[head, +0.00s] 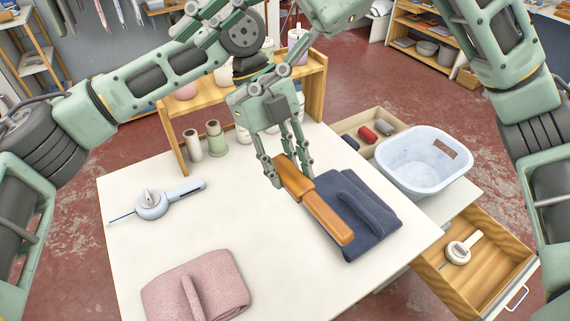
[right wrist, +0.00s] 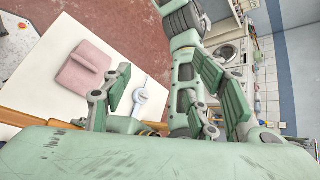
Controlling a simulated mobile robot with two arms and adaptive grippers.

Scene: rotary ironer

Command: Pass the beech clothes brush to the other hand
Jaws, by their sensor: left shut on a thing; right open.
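The beech clothes brush (head: 328,219) is an orange-brown wooden bar with a step along its length. It slants down to the right in the head view, over the left edge of the folded navy cloth (head: 368,210). I cannot tell whether it touches the cloth. My left gripper (head: 290,178) points down and is shut on the brush's upper end. My right gripper (head: 203,20) is at the top of the head view, left of and above the brush, partly mixed with arm links. Its spread fingers show empty in the right wrist view (right wrist: 165,95).
A folded pink cloth (head: 195,290) and a pale blue-grey device (head: 152,205) lie on the white table (head: 235,225). A wooden shelf (head: 314,85) with spools stands behind. A light-blue basket (head: 420,165) and an open drawer (head: 485,255) are at right. The table's middle is clear.

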